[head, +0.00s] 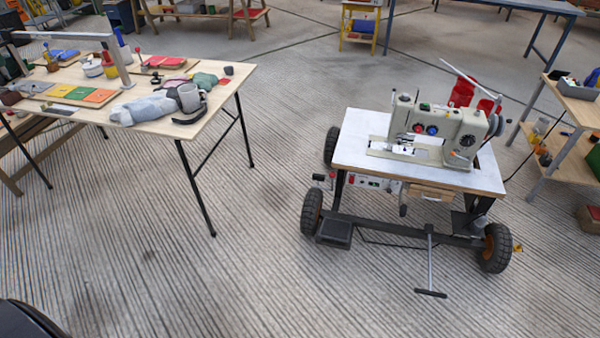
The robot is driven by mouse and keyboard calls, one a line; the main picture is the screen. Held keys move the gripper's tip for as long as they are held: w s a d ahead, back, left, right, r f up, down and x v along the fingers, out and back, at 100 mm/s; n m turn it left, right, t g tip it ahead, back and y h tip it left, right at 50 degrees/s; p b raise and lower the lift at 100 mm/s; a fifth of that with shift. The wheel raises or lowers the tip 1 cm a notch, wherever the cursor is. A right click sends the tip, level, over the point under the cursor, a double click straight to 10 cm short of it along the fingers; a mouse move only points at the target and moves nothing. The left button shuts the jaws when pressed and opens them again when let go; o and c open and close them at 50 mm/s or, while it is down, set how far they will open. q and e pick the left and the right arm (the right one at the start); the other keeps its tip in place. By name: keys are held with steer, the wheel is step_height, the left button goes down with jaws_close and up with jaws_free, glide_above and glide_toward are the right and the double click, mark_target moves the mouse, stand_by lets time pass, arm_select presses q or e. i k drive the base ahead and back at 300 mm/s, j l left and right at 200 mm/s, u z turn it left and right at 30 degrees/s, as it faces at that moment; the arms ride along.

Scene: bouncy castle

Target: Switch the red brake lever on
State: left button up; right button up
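A wheeled cart with a white top (350,152) stands right of centre and carries a cream sewing machine (460,135). Below the top's front left edge is a pale control panel (370,182) with small red and green parts. Neither of my grippers is in view.
A wooden table (160,125) with cloths, a mug and coloured cards stands at the left. A wooden shelf unit (570,170) is close to the cart's right. A T-shaped handle (430,270) reaches forward from the cart. The ribbed floor (240,270) in front is clear.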

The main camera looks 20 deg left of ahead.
mark_target(318, 178)
steer(key=j, duration=0.55)
steer(key=j+z, duration=0.15)
steer(key=j, duration=0.4)
steer(key=k+j, duration=0.1)
steer(key=j, duration=0.45)
steer(key=k+j+z, duration=0.1)
steer(key=j, duration=0.5)
steer(key=j+z, duration=0.1)
steer(key=j, duration=0.45)
steer(key=i+j, duration=0.1)
steer(key=i+l+u, duration=0.15)
steer(key=i, duration=0.3)
steer(key=i+l+u, duration=0.1)
steer(key=i+l, duration=0.15)
steer(key=i, duration=0.2)
steer(key=i+l+u, duration=0.15)
steer(key=i, duration=0.25)
steer(key=l, duration=0.1)
